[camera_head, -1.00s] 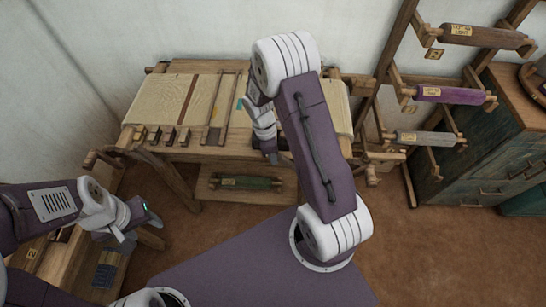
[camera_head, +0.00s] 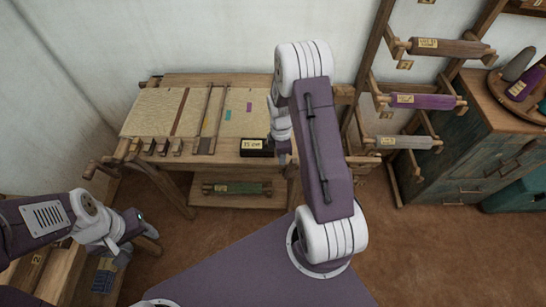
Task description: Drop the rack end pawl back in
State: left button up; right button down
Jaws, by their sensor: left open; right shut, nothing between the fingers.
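The wooden loom (camera_head: 205,158) stands ahead with pale cloth (camera_head: 155,111) stretched over its top. I cannot pick out the rack end pawl for certain; several small dark wooden pieces (camera_head: 163,147) line the loom's front edge at left. My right gripper (camera_head: 284,158) is shut and empty, pointing down at the right part of the loom's front edge, just right of a black block with a "15 cm" label (camera_head: 256,148). My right arm hides the loom's right end. My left gripper (camera_head: 146,224) is open and low at left, apart from the loom, its fingers small in view.
A wooden rack with labelled rolls, brown (camera_head: 455,48), purple (camera_head: 430,101) and grey (camera_head: 400,142), stands at right beside a green cabinet (camera_head: 470,155). A green roll (camera_head: 232,188) lies on the loom's lower shelf. A wooden bench (camera_head: 40,270) is at lower left.

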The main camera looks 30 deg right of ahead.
aim_at(291, 164)
jog(key=shift+s+d+r, duration=0.15)
jog(key=shift+s+d, duration=0.7)
jog(key=shift+d, duration=0.2)
jog(key=shift+p, duration=0.3)
pick_arm(q)
jog(key=shift+w+a+r, duration=0.1)
jog(key=shift+a+r, duration=0.25)
jog(key=shift+a, duration=0.35)
pick_arm(e)
jog(key=shift+d, duration=0.1)
pick_arm(q)
jog(key=shift+a, duration=0.1)
pick_arm(e)
jog(key=shift+s, duration=0.15)
